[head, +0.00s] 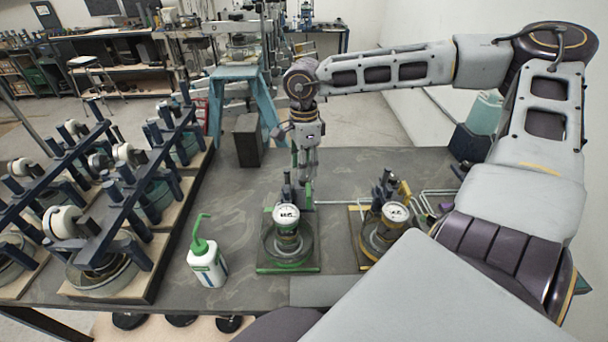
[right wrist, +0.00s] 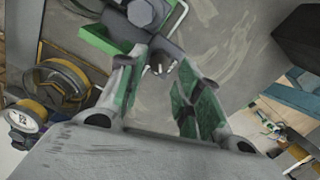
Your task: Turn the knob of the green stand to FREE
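The green stand (head: 289,268) is on the dark table in the head view, with a round white-faced dial gauge (head: 286,215) and a dark post behind it. My right gripper (head: 304,185) points down just behind the gauge, beside the post. In the right wrist view its two green-padded fingers (right wrist: 168,68) are apart, with a gap between them. A dark knob-like part (right wrist: 163,60) of the stand lies at the fingertips; I cannot tell whether they touch it. Part of the green stand (right wrist: 112,36) shows at the upper left. The knob's marking is not readable. My left gripper is out of view.
A yellow stand (head: 358,240) with its own gauge (head: 396,212) is close on the right. A white bottle with a green spout (head: 208,266) stands to the left. A dark box (head: 248,140) stands behind.

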